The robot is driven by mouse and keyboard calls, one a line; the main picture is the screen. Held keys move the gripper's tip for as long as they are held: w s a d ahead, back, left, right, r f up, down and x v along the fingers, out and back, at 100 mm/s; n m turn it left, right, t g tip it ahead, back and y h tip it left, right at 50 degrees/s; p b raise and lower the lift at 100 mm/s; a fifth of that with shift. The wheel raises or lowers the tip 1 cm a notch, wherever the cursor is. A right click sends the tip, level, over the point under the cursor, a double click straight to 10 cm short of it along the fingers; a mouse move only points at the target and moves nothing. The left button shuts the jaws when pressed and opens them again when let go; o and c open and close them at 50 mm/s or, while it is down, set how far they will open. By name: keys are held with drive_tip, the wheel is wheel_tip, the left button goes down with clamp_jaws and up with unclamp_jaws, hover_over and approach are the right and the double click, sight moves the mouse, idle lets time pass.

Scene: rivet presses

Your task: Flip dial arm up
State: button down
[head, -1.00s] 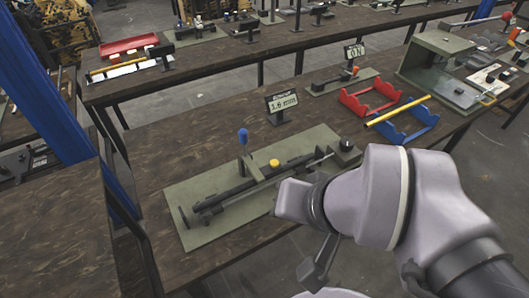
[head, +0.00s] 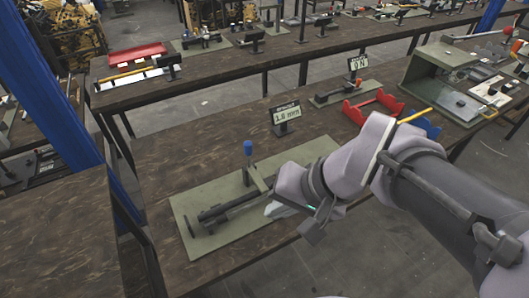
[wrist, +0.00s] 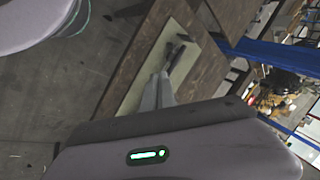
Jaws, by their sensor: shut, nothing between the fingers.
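The fixture has a green base plate (head: 187,212) on the dark wooden table. A long dark bar (head: 228,205) lies low and slanting along it. A lever with a blue knob (head: 248,148) stands upright from it. I cannot tell which part is the dial arm; the plate's right part is hidden behind my arm. My gripper (head: 278,210) is over the plate's front right side, its grey fingertips beside the bar. In the wrist view my shut gripper (wrist: 158,92) points at the green plate and a dark part of the fixture (wrist: 174,52); contact is unclear.
A small display (head: 285,115) reading about 1.8 mm stands behind the fixture. A red rack (head: 372,104) and a blue rack, partly behind my arm, lie to the right, near a green box frame (head: 440,80). The table's left part is clear.

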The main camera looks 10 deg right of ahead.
drive_tip(key=w+d+f+m+t+y+p, duration=0.1)
drive_tip(key=w+d+m+t+y+p, duration=0.1)
drive_tip(key=w+d, duration=0.3)
drive_tip(key=w+d+f+m+t+y+p, duration=0.1)
drive_tip(key=w+d, duration=0.4)
drive_tip(key=w, duration=0.5)
drive_tip(key=shift+w+f+m+t+y+p, duration=0.15)
drive_tip(key=shift+f+m+t+y+p, duration=0.3)
drive_tip(key=shift+m+t, duration=0.25)
drive_tip(key=r+b+x, duration=0.1)
drive_tip(key=b+x, duration=0.1)
drive_tip(key=x, duration=1.1)
drive_tip(key=shift+w+a+r, duration=0.2)
drive_tip(key=shift+w+a, duration=0.2)
drive_tip(key=shift+w, duration=0.15)
drive_tip(key=shift+r, duration=0.1)
